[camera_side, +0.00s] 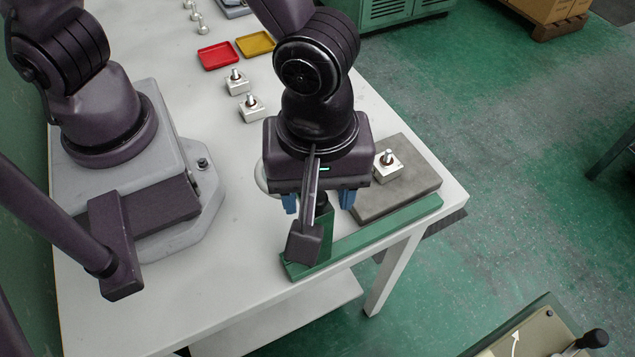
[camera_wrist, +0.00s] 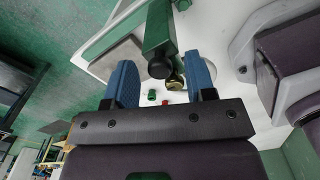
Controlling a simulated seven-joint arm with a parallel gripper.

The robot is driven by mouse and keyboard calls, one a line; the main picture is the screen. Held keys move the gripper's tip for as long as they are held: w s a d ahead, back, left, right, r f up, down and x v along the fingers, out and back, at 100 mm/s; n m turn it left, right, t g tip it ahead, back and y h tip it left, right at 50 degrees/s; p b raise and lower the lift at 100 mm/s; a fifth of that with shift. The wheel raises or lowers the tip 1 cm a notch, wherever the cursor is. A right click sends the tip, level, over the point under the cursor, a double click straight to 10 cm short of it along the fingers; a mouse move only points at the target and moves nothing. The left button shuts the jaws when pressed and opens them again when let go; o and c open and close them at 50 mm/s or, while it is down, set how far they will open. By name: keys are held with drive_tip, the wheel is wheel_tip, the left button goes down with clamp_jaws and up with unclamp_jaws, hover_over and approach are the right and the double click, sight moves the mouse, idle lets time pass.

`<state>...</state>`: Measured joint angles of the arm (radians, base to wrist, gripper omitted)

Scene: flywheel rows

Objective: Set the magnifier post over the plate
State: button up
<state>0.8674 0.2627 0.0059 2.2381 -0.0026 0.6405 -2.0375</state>
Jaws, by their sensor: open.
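My gripper (camera_side: 318,203) is open, pointing down over the green rail (camera_side: 395,222) at the table's front edge. Its blue fingers also show in the wrist view (camera_wrist: 162,60). A green post (camera_wrist: 158,30) with a black round end (camera_wrist: 160,68) appears between the fingers there, with no visible grip on it. In the side view, my gripper hides much of this post. A pale rounded edge (camera_side: 262,177) shows left of my gripper; I cannot tell whether it is the magnifier lens. The grey plate (camera_side: 405,200) lies right of my gripper, carrying a white block with a bolt (camera_side: 387,165).
Two similar bolted blocks (camera_side: 237,82) (camera_side: 252,107) stand farther back on the white table (camera_side: 235,235). Beyond them are a red tray (camera_side: 217,56) and a yellow tray (camera_side: 256,44). The table is clear left of the rail.

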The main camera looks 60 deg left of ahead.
clamp_jaws()
